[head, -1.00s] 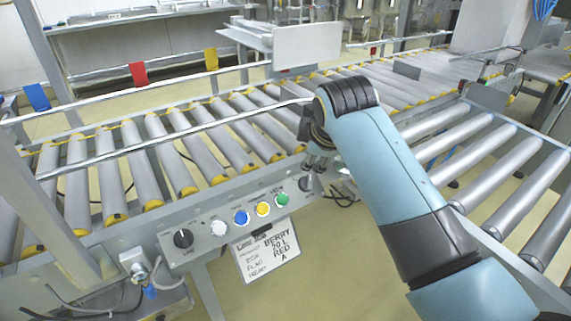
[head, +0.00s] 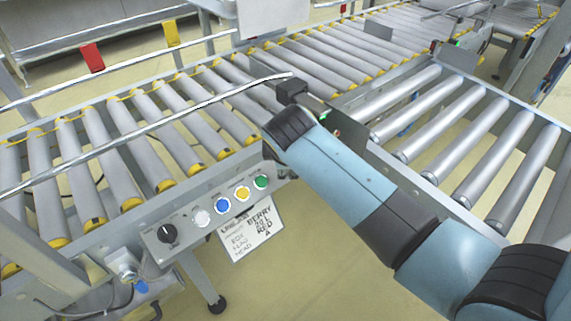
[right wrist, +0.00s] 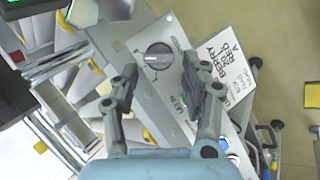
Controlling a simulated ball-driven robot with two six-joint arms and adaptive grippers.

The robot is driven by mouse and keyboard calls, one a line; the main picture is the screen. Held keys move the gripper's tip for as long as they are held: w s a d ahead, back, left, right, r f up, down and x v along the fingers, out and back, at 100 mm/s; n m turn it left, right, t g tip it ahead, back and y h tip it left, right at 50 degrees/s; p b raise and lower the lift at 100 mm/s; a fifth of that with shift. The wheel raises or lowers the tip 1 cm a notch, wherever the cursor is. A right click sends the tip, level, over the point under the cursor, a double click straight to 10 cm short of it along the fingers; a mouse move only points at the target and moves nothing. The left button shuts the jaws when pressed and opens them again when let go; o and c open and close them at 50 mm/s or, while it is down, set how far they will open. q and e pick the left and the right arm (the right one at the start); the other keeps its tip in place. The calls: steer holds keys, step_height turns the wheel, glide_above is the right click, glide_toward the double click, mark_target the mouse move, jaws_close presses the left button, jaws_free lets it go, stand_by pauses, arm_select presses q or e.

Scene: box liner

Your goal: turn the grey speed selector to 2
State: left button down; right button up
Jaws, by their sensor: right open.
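The grey speed selector (right wrist: 158,55) is a round knob on the light panel in the right wrist view. A light pointer mark on it faces left in that view. My right gripper (right wrist: 160,70) is open, with one finger on either side of the selector's near side; I cannot tell whether they touch it. In the head view my right arm covers the selector and the gripper. My left gripper is not in view.
The panel also carries a black knob (head: 167,233), and white (head: 201,218), blue (head: 222,205), yellow (head: 242,193) and green (head: 261,182) buttons. A handwritten sign (head: 250,232) hangs below. Roller conveyors (head: 200,120) run behind and to the right (head: 470,130).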

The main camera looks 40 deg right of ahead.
steer(key=b+x, duration=0.1)
steer(key=x, duration=0.2)
steer(key=shift+w+d+f, duration=0.1)
steer(key=shift+w+f, duration=0.05)
steer(key=shift+f, duration=0.05)
steer(key=c, duration=0.9)
steer(key=shift+r+n+p, duration=0.15)
steer(key=shift+n+p, duration=0.25)
steer(key=shift+p, duration=0.4)
steer(key=shift+o, duration=0.2)
steer(key=shift+t, duration=0.3)
steer(key=shift+f+n, duration=0.2)
steer(key=shift+n, duration=0.1)
